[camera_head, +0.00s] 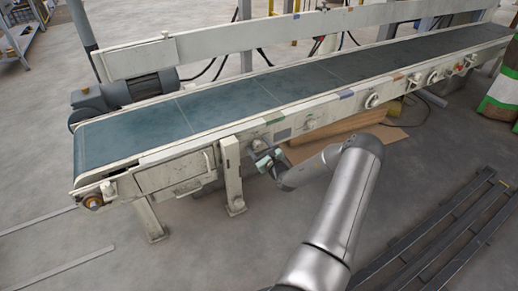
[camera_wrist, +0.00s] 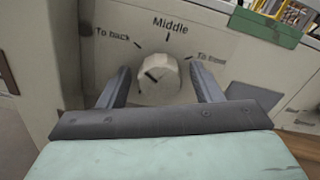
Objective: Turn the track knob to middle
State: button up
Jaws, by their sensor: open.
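The track knob (camera_wrist: 158,84) is a round, off-white dial on the conveyor's pale side panel, in the middle of the wrist view. A dark mark on its face lies toward the upper left, on the side of the "To back" label (camera_wrist: 112,35). The "Middle" label (camera_wrist: 170,25) is above the knob and a partly blurred "To front" label (camera_wrist: 212,58) is at upper right. My gripper (camera_wrist: 160,67) is open, one finger on each side of the knob, with visible gaps. In the head view my gripper (camera_head: 268,161) is at the conveyor's near side; the knob cannot be made out there.
The conveyor (camera_head: 270,95) with its blue-green belt runs across the head view. A support leg (camera_head: 232,175) stands left of my gripper. Cardboard (camera_head: 345,138) lies under the conveyor, and dark metal rails (camera_head: 440,235) lie on the floor at right.

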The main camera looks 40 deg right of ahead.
jog(key=c, duration=1)
jog(key=shift+r+m+p, duration=0.1)
jog(key=shift+m+p, duration=0.2)
jog(key=shift+p, duration=0.2)
jog(key=shift+r+m+p, duration=0.1)
jog(key=shift+m+p, duration=0.4)
jog(key=shift+p, duration=0.25)
jog(key=m+p, duration=0.2)
jog(key=shift+m+p, duration=0.3)
jog(key=m+p, duration=0.2)
jog(key=m, duration=0.2)
jog(key=shift+p, duration=0.4)
jog(key=shift+a+f+m+p, duration=0.15)
jog(key=shift+m+p, duration=0.35)
jog(key=shift+m, duration=1)
jog(key=shift+f, duration=0.1)
